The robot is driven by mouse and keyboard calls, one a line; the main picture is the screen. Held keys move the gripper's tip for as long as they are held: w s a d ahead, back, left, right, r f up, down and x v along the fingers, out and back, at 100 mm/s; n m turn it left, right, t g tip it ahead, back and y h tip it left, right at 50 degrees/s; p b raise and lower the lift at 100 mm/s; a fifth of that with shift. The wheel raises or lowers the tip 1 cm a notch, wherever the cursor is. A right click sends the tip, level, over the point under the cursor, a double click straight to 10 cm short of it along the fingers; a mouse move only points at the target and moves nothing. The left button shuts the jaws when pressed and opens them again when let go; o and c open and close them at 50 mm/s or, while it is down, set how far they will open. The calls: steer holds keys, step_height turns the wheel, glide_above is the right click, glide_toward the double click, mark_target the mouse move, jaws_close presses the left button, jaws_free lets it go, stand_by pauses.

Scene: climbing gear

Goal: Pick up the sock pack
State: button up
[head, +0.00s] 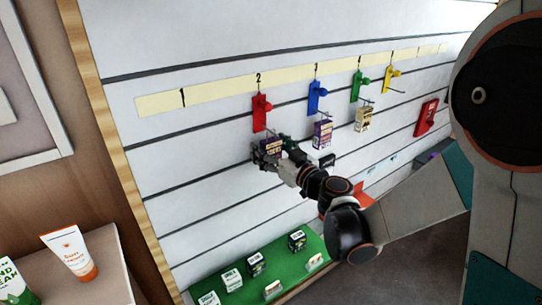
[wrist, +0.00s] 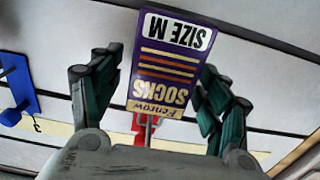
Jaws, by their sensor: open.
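A purple sock pack (wrist: 165,65) with orange stripes and the words "SOCKS" and "SIZE M" appears upside down in the wrist view. It hangs at the red hook (wrist: 145,125), which also shows under number 2 in the head view (head: 261,112). My gripper (wrist: 160,88) is open, with one green-padded finger on each side of the pack. A gap shows on the left; on the right the finger is close to the pack, and I cannot tell whether it touches. In the head view my gripper (head: 268,152) partly hides the pack.
Another purple pack (head: 323,133) hangs on the blue hook (head: 317,96) to the right. A yellowish pack (head: 362,120) hangs by the green hook (head: 359,86). A green shelf (head: 222,284) with small boxes lies below. A sunscreen tube (head: 70,252) stands at the lower left.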

steer(key=c, duration=1.2)
steer(key=shift+r, duration=0.15)
steer(key=shift+r+p, duration=0.45)
steer(key=shift+r, duration=0.15)
steer(key=shift+s+d+r, duration=0.1)
steer(key=shift+s+d, duration=0.15)
steer(key=shift+s, duration=0.05)
steer(key=p+v, duration=0.2)
steer(key=v, duration=1.5)
steer(key=shift+s+d, duration=0.15)
steer(key=shift+s, duration=0.05)
